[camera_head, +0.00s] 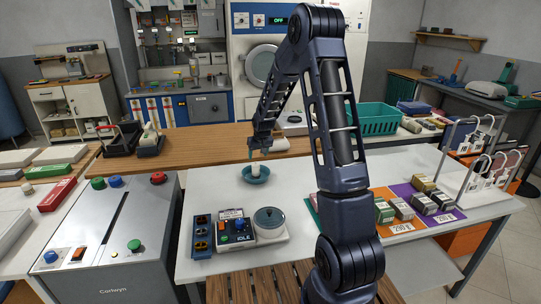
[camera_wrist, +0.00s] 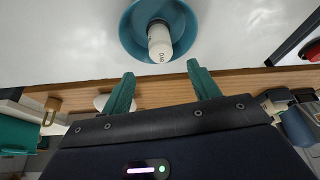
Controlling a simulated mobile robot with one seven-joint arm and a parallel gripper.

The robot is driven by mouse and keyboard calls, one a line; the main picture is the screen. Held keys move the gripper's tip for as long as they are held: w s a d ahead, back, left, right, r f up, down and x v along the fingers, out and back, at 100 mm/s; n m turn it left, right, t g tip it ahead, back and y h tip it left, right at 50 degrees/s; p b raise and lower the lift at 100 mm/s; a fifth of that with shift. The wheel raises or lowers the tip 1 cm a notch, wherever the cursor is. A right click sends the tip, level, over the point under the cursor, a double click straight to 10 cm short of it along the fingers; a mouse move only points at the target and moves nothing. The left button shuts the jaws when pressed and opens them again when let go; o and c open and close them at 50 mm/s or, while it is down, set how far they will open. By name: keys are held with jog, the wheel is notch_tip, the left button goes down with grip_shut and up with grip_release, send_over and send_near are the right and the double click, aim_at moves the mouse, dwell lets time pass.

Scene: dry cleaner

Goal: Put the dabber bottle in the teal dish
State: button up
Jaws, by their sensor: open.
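My gripper (camera_head: 260,153) is just above the bottle in the head view. In the wrist view its two teal fingers (camera_wrist: 162,88) are spread apart with nothing between them, and the bottle is clear of both.
A scale-like device with a round lidded pot (camera_head: 269,218) and a blue tray of small parts (camera_head: 202,237) stand in front of the dish. Small boxes lie on coloured mats (camera_head: 398,228) to the right. A teal basket (camera_head: 375,118) is behind. The table around the dish is clear.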

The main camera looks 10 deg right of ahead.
jog(key=s+d+r+m, duration=0.1)
jog(key=s+d+r, duration=0.2)
jog(key=s+r, duration=0.7)
jog(key=s+d+r, duration=0.3)
jog(key=s+r, duration=0.6)
jog(key=r, duration=0.1)
jog(key=s+d+r, duration=0.2)
jog(key=s, duration=1.1)
jog(key=s+d+r+m, duration=0.1)
jog(key=s+d+r, duration=0.1)
jog(key=s, duration=1.1)
jog(key=shift+r+h, duration=0.4)
jog(key=shift+r, duration=0.25)
jog(key=shift+s+d, duration=0.1)
